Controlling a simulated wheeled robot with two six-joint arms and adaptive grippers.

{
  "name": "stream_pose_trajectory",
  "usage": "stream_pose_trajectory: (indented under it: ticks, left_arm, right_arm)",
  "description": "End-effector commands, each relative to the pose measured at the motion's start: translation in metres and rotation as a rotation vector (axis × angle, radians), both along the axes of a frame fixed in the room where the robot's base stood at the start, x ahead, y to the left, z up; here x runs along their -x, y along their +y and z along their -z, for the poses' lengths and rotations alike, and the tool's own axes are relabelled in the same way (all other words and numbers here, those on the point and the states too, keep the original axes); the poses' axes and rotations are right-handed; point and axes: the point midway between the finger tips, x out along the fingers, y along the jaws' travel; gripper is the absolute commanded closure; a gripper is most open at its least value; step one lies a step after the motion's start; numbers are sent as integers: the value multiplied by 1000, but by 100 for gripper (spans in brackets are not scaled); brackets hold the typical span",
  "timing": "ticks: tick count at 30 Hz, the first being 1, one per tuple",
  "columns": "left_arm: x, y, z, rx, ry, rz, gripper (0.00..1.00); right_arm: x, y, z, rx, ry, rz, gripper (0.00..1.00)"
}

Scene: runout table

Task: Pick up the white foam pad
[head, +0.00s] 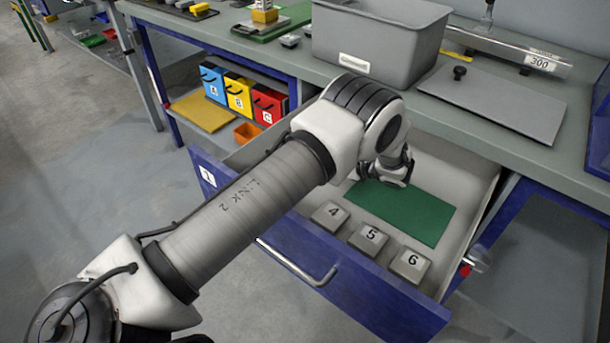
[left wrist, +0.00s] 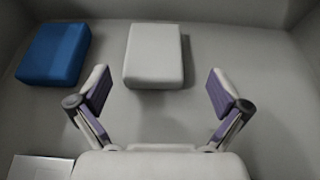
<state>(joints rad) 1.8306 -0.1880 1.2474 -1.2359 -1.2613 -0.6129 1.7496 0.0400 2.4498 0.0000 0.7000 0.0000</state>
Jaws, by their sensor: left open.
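The white foam pad (left wrist: 154,54) lies flat on the grey floor of a walled space in the left wrist view, ahead of my fingers and between their lines. My left gripper (left wrist: 159,84) is open and empty, one finger on each side of the pad's near end. The fingers look apart from the pad; I cannot tell their height above it. In the head view the left arm reaches over the open drawer (head: 473,190), and the arm hides the fingers and pad. My right gripper is not in view.
A blue pad (left wrist: 54,53) lies left of the white one, with a gap between. The drawer holds a green mat (head: 420,215) and grey blocks marked 4 (head: 331,215), 5 (head: 369,238) and 6 (head: 410,264). A grey bin (head: 375,50) stands on the bench above.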

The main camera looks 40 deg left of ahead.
Motion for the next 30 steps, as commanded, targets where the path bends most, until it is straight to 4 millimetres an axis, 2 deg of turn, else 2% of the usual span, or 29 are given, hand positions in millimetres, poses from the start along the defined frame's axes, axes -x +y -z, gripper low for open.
stream_pose_trajectory:
  ticks: [12, 15, 20, 25, 30]
  left_arm:
    - [2, 59, 26, 1, 1, -2, 0]
    - [1, 65, 28, 1, 0, 0, 0]
    - [1, 65, 28, 0, 1, 1, 0]
    - [1, 65, 28, 0, 0, 0, 33]
    - [1, 65, 29, 0, 1, 0, 35]
  right_arm:
    - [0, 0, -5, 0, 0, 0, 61]
    - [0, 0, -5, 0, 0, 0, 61]
    - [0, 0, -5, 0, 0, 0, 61]
    - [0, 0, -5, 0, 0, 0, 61]
    - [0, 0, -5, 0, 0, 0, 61]
